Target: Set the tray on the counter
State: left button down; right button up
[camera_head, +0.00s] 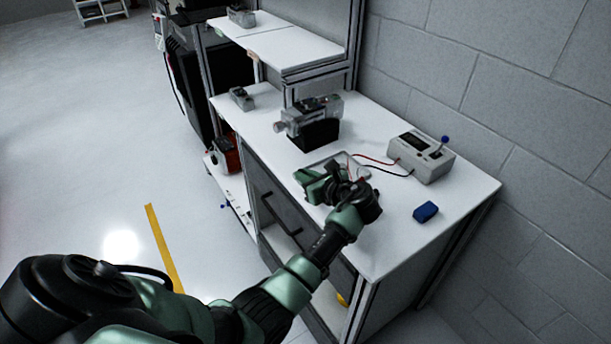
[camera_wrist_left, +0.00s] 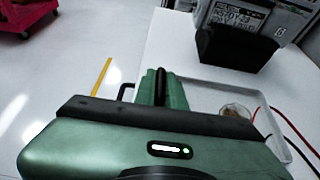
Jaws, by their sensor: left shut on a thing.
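The tray (camera_head: 345,158) is a shallow light grey tray with a raised rim, at the front left part of the white counter (camera_head: 392,225). In the left wrist view the tray rim (camera_wrist_left: 222,89) runs beyond my fingers, with a small round item (camera_wrist_left: 237,111) inside it. My left gripper (camera_head: 318,183) is shut on the near-left edge of the tray; its fingers also show in the left wrist view (camera_wrist_left: 162,85). The arm hides much of the tray. I cannot tell whether its underside touches the counter. My right gripper is not in view.
A grey device on a black block (camera_head: 315,131) stands just behind the tray. A power box (camera_head: 420,157) stands to the right, with red and black leads running toward the tray. A blue block (camera_head: 426,212) lies front right. Shelves (camera_head: 290,45) rise at the back.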

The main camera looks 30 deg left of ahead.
pick_arm(q)
jog(key=c, duration=1.5)
grip_release()
jog(key=shift+s+d+r+p, duration=0.1)
jog(key=shift+d+r+p, duration=0.1)
jog(key=shift+p, duration=0.1)
jog(key=p+v, duration=0.8)
jog(key=v, duration=0.2)
jog(key=shift+d+r, duration=0.1)
jog(key=shift+r, duration=0.05)
jog(key=shift+s+d, duration=0.25)
jog(key=shift+d, duration=0.3)
